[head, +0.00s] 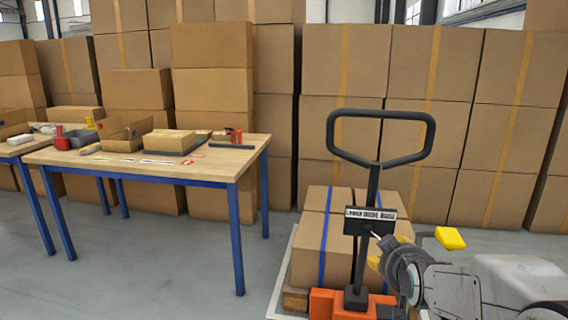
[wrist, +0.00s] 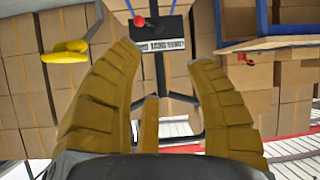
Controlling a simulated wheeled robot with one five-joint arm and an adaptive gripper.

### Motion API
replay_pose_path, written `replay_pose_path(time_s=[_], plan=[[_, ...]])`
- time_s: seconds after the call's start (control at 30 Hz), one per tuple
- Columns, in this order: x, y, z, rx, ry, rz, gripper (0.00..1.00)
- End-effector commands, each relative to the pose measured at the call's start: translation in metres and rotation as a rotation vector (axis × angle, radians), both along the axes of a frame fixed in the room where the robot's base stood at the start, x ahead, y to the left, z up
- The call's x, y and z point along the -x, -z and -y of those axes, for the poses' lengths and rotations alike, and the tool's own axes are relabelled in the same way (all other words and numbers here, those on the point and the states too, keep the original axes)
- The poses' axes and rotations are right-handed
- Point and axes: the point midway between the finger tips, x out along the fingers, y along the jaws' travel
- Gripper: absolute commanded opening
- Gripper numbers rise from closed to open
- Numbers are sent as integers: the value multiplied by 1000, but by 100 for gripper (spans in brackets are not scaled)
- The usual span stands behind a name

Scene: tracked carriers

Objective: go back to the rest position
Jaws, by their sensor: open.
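My gripper (head: 390,246) is at the lower right of the head view, in front of the pallet jack's control box. In the wrist view my gripper (wrist: 164,55) has its tan, ribbed fingers spread wide, with nothing held between them. The black control box (head: 370,222) carries a white lettered label. The box also shows beyond the fingertips in the wrist view (wrist: 172,28), with a red knob on it. Whether the fingers touch the box cannot be told.
The pallet jack has a black loop handle (head: 381,113) and an orange base (head: 326,304). Strapped cartons (head: 308,245) sit behind it. A yellow piece (head: 450,238) is right of my gripper. A blue-legged table (head: 240,165) with boxes stands left; grey floor lies before it.

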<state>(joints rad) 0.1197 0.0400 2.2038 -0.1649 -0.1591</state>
Motion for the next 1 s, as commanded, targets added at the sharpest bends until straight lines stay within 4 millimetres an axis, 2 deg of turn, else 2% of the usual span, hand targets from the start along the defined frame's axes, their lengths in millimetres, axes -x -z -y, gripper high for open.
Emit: replay_pose_path(time_s=[0.03, 0.27, 0.5, 0.7, 0.8, 1.0], plan=[[14, -29, -6, -12, -4, -33, 50], [85, -74, -26, -63, -10, -229, 50], [168, -119, -43, -105, -10, -435, 50], [232, -149, -51, -128, -2, -585, 50], [257, -159, -54, -135, 2, -645, 50], [290, -170, -56, -142, 8, -723, 50]])
